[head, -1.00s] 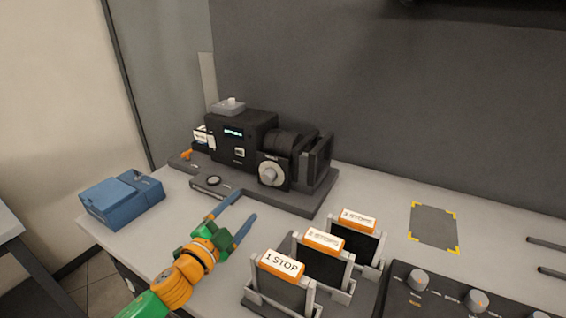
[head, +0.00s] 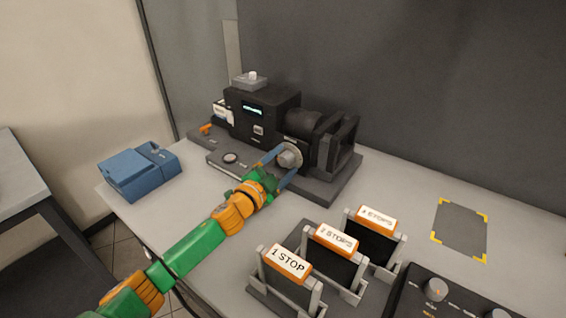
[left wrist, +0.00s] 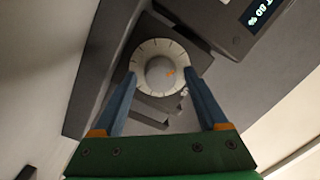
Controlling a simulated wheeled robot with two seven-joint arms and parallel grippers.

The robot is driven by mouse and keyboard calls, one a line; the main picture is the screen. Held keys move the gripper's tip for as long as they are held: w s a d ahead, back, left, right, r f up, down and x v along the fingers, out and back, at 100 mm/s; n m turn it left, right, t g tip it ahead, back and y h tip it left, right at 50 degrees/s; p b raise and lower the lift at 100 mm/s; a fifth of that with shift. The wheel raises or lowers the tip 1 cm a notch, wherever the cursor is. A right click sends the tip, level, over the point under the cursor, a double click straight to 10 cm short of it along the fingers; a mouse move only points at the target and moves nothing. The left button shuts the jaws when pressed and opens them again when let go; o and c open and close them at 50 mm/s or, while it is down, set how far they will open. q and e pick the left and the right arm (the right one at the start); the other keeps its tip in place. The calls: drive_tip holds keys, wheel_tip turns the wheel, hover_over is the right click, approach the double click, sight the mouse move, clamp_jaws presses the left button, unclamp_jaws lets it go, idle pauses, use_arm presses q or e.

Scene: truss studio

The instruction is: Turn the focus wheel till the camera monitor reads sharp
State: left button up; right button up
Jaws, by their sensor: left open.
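The focus wheel (head: 290,155) is a pale round dial with a grey knob on the side of the black camera (head: 262,117). My right gripper is not in view.
A rack holds several orange-topped filters, one labelled 1 STOP (head: 288,264), right of my left arm. A blue box (head: 139,171) lies at the table's left. A yellow-cornered grey mat (head: 460,229) and a dark knob panel (head: 445,297) are at the right.

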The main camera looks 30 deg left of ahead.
use_arm(q)
drive_tip(key=shift+c, duration=0.3)
clamp_jaws()
drive_tip(key=m+b, duration=0.1)
drive_tip(key=m, duration=0.4)
drive_tip(key=shift+f+m, duration=0.1)
drive_tip(key=shift+m, duration=0.3)
drive_tip(key=m+b, duration=0.1)
drive_tip(key=m, duration=0.4)
drive_tip(key=shift+f+m+h, duration=0.1)
drive_tip(key=shift+m+h, duration=0.3)
drive_tip(key=m+b, duration=0.1)
drive_tip(key=m, duration=0.4)
drive_tip(key=shift+a+m+t, duration=0.15)
drive_tip(key=shift+m+t, duration=0.15)
drive_tip(key=shift+a+m+h+b, duration=0.1)
drive_tip(key=shift+m+h+b, duration=0.3)
drive_tip(key=shift+m, duration=2.1)
